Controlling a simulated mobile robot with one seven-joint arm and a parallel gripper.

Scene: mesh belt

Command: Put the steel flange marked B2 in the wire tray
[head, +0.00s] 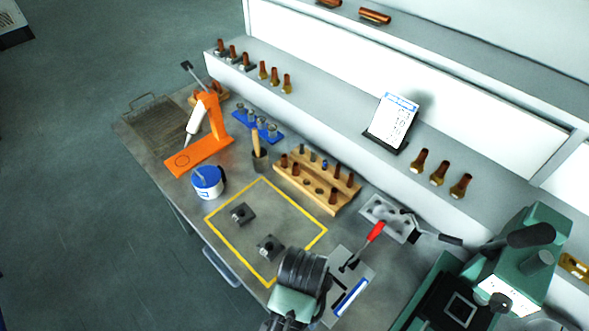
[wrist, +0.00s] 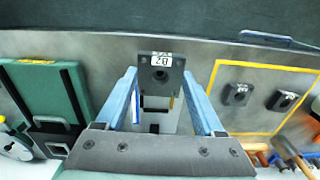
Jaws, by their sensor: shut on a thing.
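My gripper (wrist: 164,84) is shut on a dark steel flange (wrist: 160,77), held between the tips of its two blue fingers in the wrist view. A white label on the flange appears to read B2, seen turned over. In the head view my wrist hides the gripper tips and the held flange at the front of the bench. The wire tray (head: 152,119) is a mesh tray at the bench's far left end, well away from my gripper. Its visible mesh looks empty.
Two similar flanges (head: 241,213) (head: 269,247) lie inside a yellow outline. A wooden rack (head: 318,184) is behind; a green machine (head: 515,265) is right.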

